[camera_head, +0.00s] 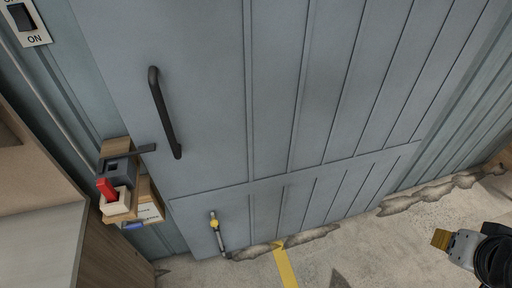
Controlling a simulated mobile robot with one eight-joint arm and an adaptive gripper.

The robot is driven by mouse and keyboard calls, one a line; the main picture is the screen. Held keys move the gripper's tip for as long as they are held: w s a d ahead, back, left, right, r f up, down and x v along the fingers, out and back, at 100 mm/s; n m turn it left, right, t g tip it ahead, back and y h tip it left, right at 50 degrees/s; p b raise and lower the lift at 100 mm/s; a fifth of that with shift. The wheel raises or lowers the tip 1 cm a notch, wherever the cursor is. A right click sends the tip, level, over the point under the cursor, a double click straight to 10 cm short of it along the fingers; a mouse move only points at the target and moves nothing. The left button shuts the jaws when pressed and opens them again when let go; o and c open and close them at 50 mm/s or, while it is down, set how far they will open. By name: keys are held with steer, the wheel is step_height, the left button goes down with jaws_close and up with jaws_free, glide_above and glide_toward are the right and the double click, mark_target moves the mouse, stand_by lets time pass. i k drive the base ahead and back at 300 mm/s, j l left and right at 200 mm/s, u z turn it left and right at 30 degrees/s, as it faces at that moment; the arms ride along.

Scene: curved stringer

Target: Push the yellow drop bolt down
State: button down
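The yellow drop bolt (213,221) is on the lower left of the grey-blue door (205,80), near the floor. It has a yellow upper part and a pale rod running down to about the door's bottom edge. My gripper (441,239) is at the lower right edge of the picture, with a yellow tip pointing left. It is far to the right of the bolt and apart from it. The view is too small to tell whether its fingers are open or shut.
A black vertical handle (163,112) sticks out from the door. A small wooden shelf (120,214) left of the door holds a grey box and a red item. A wooden cabinet (45,235) stands at lower left. Concrete floor (380,250) with a yellow stripe (286,268) is open between bolt and gripper.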

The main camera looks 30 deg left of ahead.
mark_target(214, 223)
steer(key=u, duration=1.95)
